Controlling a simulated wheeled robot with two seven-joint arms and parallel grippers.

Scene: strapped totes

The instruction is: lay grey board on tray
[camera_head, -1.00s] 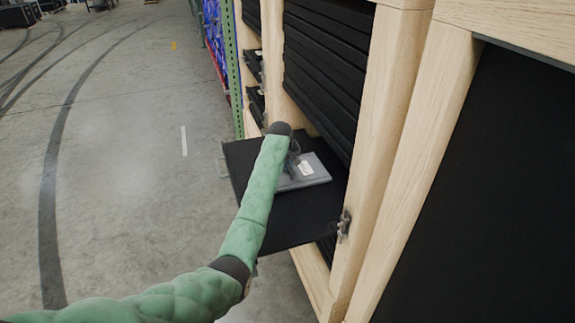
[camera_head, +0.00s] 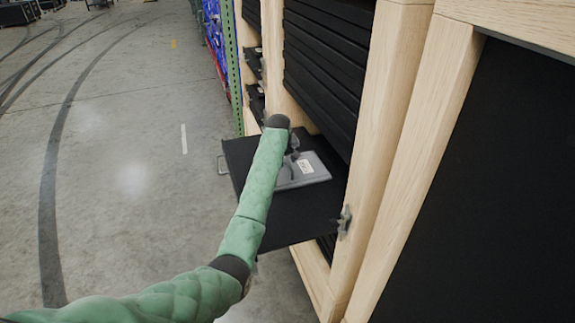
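The grey board (camera_head: 316,173) is a flat grey piece with a white label. It lies on or just above the black tray (camera_head: 300,219), which sticks out of a wooden rack; I cannot tell whether it touches the tray. My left arm reaches in from the lower left, and my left gripper (camera_head: 293,158) is at the board's left side. The forearm partly hides the gripper, the board's left end and the tray's middle. The fingertips are too small and covered to tell if they are closed on the board. My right gripper is not in view.
The wooden rack (camera_head: 386,120) holds several black trays (camera_head: 325,65) stacked above the pulled-out one. A metal latch (camera_head: 344,222) is at the tray's right edge. A large black panel (camera_head: 490,200) fills the right. Open concrete floor (camera_head: 120,180) lies to the left.

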